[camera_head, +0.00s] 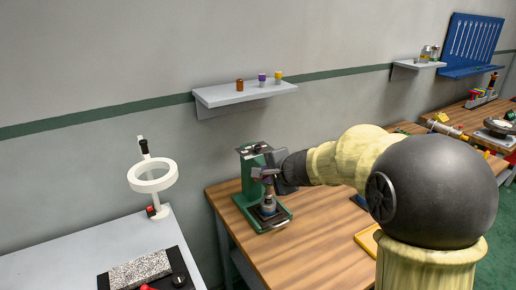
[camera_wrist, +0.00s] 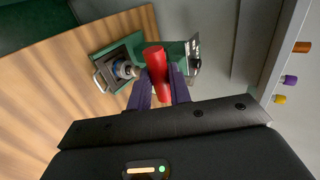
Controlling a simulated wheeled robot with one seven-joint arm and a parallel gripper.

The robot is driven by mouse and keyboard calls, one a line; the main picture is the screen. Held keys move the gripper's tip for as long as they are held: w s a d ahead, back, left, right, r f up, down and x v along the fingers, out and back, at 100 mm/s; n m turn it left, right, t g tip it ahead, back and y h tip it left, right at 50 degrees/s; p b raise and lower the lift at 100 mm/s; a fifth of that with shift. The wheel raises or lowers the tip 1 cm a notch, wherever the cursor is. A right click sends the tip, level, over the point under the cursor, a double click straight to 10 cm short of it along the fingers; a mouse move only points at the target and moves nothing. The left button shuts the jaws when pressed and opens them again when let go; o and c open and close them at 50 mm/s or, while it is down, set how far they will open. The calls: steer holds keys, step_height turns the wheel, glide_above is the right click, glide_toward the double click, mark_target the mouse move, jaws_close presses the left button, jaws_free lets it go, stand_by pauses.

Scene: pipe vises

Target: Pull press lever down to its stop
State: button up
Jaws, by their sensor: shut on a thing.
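The green press (camera_head: 246,176) stands upright on the wooden bench, left of my arm. Its black base plate and a metal ram show below its head. In the wrist view the press (camera_wrist: 130,48) lies beyond my fingers. The lever's red grip (camera_wrist: 157,75) shows between the two purple fingers of my gripper (camera_wrist: 160,88), which is shut on it. In the head view my gripper (camera_head: 268,176) is at the front of the press head, and the lever is mostly hidden there by my wrist.
The wooden bench (camera_head: 318,240) has free room in front of the press. A yellow tray (camera_head: 367,238) lies near my arm. A wall shelf (camera_head: 245,93) with small bottles hangs above. A grey table (camera_head: 60,250) with a ring magnifier (camera_head: 153,176) stands at left.

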steer(key=shift+w+a+r, duration=0.2)
steer(key=shift+w+r, duration=0.15)
steer(key=shift+r, duration=0.15)
steer(key=shift+w+a+r+p, duration=0.45)
steer(key=shift+w+r+p, duration=0.25)
steer(key=shift+p, duration=0.4)
steer(key=o, duration=0.6)
steer(key=shift+s, duration=0.1)
steer(key=shift+o, duration=0.2)
steer(key=p+v, duration=0.1)
steer(key=v, duration=0.6)
steer(key=shift+s+r, duration=0.2)
steer(key=shift+d, duration=0.15)
